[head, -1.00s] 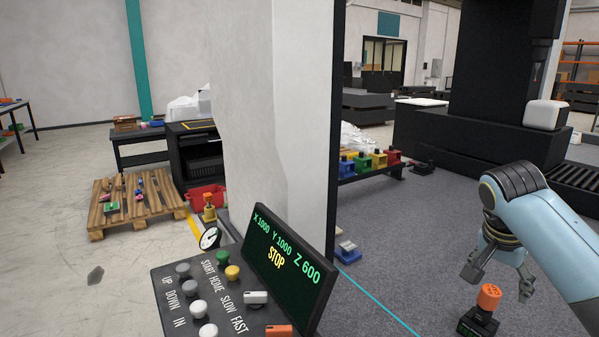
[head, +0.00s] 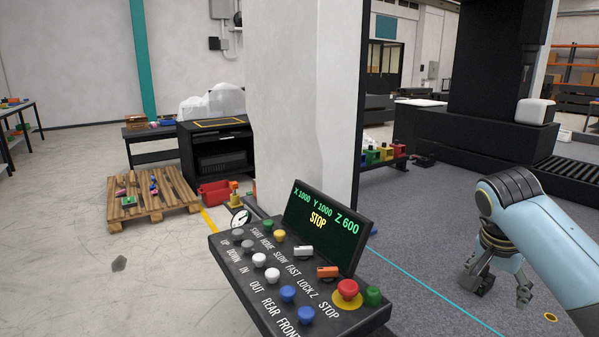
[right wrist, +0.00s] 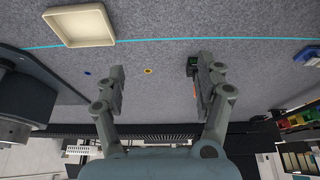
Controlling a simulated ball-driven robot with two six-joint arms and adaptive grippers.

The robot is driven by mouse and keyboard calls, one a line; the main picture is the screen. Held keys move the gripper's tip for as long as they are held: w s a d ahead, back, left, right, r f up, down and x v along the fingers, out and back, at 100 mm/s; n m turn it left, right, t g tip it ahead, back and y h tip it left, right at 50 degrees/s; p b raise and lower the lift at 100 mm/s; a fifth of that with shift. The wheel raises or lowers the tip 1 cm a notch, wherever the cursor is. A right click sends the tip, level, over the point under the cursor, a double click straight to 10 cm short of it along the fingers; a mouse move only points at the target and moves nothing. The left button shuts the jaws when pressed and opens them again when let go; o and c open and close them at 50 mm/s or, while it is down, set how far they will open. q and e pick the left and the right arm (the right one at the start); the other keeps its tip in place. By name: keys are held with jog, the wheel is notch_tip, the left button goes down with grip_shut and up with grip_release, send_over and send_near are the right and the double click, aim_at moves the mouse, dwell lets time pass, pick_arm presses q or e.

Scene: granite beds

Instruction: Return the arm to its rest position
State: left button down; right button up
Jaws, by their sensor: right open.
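My right arm, pale blue, comes in from the right edge of the head view. Its right gripper (head: 499,284) hangs with the fingers spread and nothing between them, above the grey floor. In the right wrist view the right gripper (right wrist: 160,72) is also open, with bare carpet between the fingers. A small dark device with a green display (right wrist: 192,67) and a bit of orange shows partly behind one finger there; the finger hides most of it. My left gripper is not in view.
A control panel (head: 300,270) with several buttons and a STOP display stands at front centre, left of my gripper. A pale pillar (head: 300,110) rises behind it. A cream tray (right wrist: 79,25) lies on the carpet. A wooden pallet (head: 150,207) stands at left.

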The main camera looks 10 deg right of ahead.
jog(key=s+a+f+n+g+b, duration=0.1)
jog(key=s+f+g+b, duration=0.1)
jog(key=s+f, duration=0.8)
jog(key=s+a+f+n+g+y+b, duration=0.1)
jog(key=s+f+b, duration=0.35)
jog(key=f, duration=0.85)
jog(key=s+a+f+n+g+b, duration=0.1)
jog(key=s+a+f+g, duration=0.1)
jog(key=s+f, duration=0.9)
pick_arm(q)
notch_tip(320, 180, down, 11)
jog(key=b, duration=0.3)
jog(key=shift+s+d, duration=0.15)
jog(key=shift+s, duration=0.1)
pick_arm(e)
jog(key=s+a+f+n+t+y, duration=0.1)
jog(key=s+a+f+n+t, duration=0.1)
jog(key=s+f+n, duration=0.3)
jog(key=s+a+f+n+t+y, duration=0.1)
jog(key=s+a+f+n, duration=0.2)
jog(key=s+f, duration=1.1)
jog(key=shift+s+n+t, duration=0.4)
jog(key=shift+s+n, duration=0.6)
jog(key=shift+s, duration=0.05)
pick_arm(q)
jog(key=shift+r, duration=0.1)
